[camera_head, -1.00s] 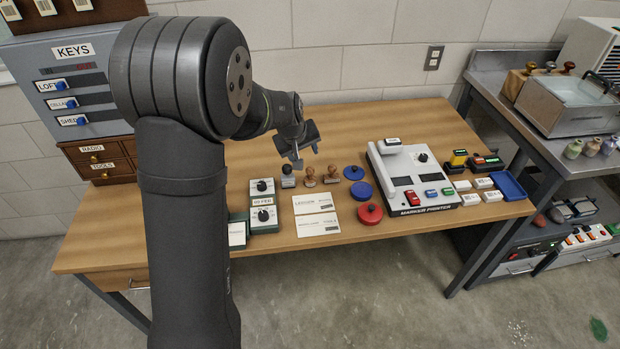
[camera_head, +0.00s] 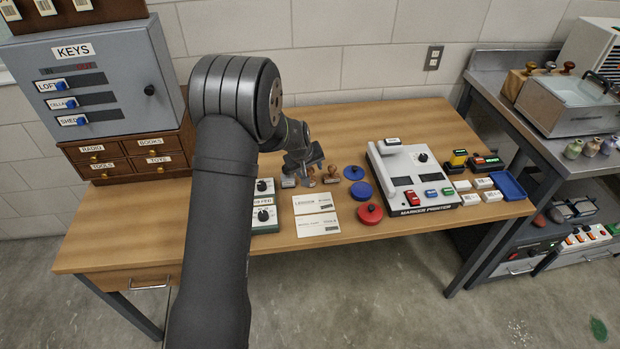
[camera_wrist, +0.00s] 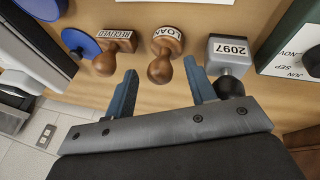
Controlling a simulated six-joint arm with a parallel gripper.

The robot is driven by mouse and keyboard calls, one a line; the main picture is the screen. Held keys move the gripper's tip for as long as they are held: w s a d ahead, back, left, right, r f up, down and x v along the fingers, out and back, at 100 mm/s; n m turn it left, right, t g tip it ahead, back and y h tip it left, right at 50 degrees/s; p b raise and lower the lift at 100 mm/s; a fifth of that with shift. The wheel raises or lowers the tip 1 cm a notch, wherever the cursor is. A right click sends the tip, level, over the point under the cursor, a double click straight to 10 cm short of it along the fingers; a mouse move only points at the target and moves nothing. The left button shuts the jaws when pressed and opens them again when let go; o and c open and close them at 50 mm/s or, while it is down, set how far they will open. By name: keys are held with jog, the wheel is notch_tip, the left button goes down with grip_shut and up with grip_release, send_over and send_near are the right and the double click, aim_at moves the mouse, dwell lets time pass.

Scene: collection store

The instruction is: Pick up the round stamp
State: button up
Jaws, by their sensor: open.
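The round stamp (camera_wrist: 166,42), with a turned wooden handle and a round face marked LOAN, shows in the wrist view just past my fingertips and between their lines. It is mostly hidden by my gripper (camera_head: 311,172) in the head view. In the wrist view my gripper (camera_wrist: 160,76) is open, its two blue fingers on either side of the stamp's knob, with nothing held. I cannot tell whether a finger touches it.
A wooden RECEIVED stamp (camera_wrist: 116,44) stands left of the round one, and a grey 2097 stamp (camera_wrist: 230,55) with a black knob stands right. Blue lids (camera_head: 354,172), a red pad tin (camera_head: 370,213), cards (camera_head: 316,204) and a marker printer (camera_head: 414,170) are nearby.

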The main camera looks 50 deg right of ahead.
jog(key=shift+d+f, duration=0.25)
jog(key=shift+f, duration=0.2)
jog(key=c, duration=1.1)
jog(key=shift+r, duration=0.1)
